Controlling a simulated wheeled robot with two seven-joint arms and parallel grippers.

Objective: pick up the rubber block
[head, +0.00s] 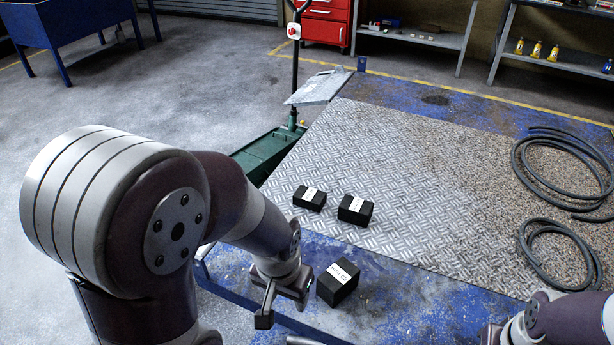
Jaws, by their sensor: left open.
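Three black blocks with white labels are in view, and I cannot read the labels well enough to tell them apart. The nearest and largest-looking block (338,281) stands on the worn blue surface at the front edge of the metal plate. A small flat block (309,198) and a slightly bigger block (355,209) sit side by side on the plate. My left gripper (284,312) is open and empty, pointing down just left of the nearest block, apart from it as far as I can see. My right arm shows at the bottom right, with its gripper mostly cut off.
The tread plate (400,180) is clear in its middle. Black hoses (560,165) lie coiled on its right. A green trolley jack (265,150) with an upright handle stands at the left edge. Shelves and a red cabinet (325,25) are at the back.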

